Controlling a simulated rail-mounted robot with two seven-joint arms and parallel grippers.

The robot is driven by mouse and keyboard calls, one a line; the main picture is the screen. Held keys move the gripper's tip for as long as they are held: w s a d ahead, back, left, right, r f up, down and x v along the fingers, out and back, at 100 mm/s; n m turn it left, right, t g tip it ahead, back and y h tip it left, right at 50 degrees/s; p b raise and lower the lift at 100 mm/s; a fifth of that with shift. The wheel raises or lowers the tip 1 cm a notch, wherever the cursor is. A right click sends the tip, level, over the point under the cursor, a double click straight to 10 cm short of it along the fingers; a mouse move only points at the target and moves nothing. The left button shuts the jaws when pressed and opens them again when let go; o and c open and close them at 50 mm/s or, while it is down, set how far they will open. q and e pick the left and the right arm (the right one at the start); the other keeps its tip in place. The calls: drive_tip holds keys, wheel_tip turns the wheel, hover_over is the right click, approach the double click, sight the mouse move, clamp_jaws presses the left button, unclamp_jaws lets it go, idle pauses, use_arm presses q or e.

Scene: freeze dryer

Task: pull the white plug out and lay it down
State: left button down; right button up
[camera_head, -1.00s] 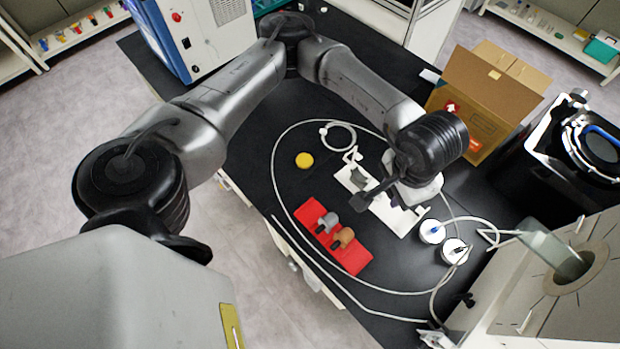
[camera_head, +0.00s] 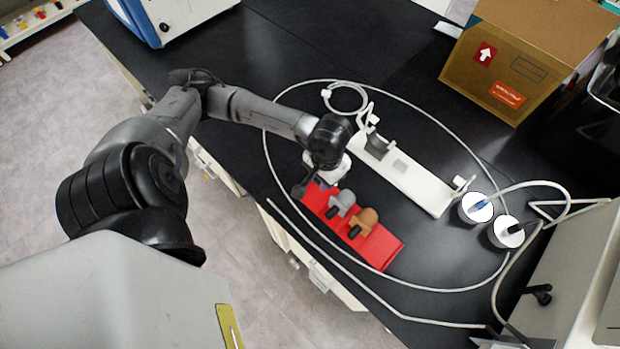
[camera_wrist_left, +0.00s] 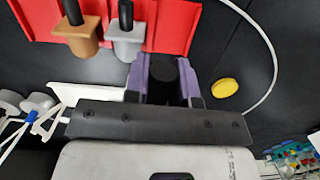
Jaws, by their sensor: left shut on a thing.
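My left gripper (camera_head: 302,188) hangs at the left end of the red holder (camera_head: 377,248). In the left wrist view its purple fingers (camera_wrist_left: 163,78) are shut on a black cylinder (camera_wrist_left: 164,73), which resembles the handles of the other plugs. I take it for the white plug's handle; no white plug body shows. A grey plug (camera_head: 341,201) and a copper plug (camera_head: 364,220), both with black handles, sit on the red holder, also seen in the left wrist view (camera_wrist_left: 170,25). My right gripper is not in view.
A white stand (camera_head: 415,183) lies behind the red holder. Two white-capped vessels (camera_head: 507,232) with tubing stand to its right. A thin white tube (camera_head: 440,290) loops around this area. A yellow disc (camera_wrist_left: 225,88) lies on the black table. A cardboard box (camera_head: 520,60) stands at the back.

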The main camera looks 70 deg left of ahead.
use_arm(q)
drive_tip(key=shift+s+a+f+b, duration=0.4)
drive_tip(key=shift+f+b, duration=0.5)
drive_tip(key=shift+f, duration=1.1)
drive_tip(key=shift+s+a+f+b, duration=0.25)
drive_tip(key=shift+a+f+b, duration=0.45)
drive_tip(key=shift+f, duration=1.25)
drive_tip(key=shift+s+a+f+b, duration=0.3)
drive_tip(key=shift+f+b, duration=0.75)
drive_tip(key=shift+f, duration=0.95)
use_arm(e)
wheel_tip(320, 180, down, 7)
use_arm(q)
drive_tip(key=shift+f, duration=0.1)
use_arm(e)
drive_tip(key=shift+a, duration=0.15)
use_arm(q)
drive_tip(key=shift+d+f+b, duration=0.1)
drive_tip(key=shift+f+b, duration=0.6)
drive_tip(key=shift+b, duration=0.3)
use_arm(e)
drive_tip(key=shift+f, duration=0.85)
use_arm(q)
drive_tip(key=c, duration=0.9)
unclamp_jaws()
drive_tip(key=shift+o, duration=0.2)
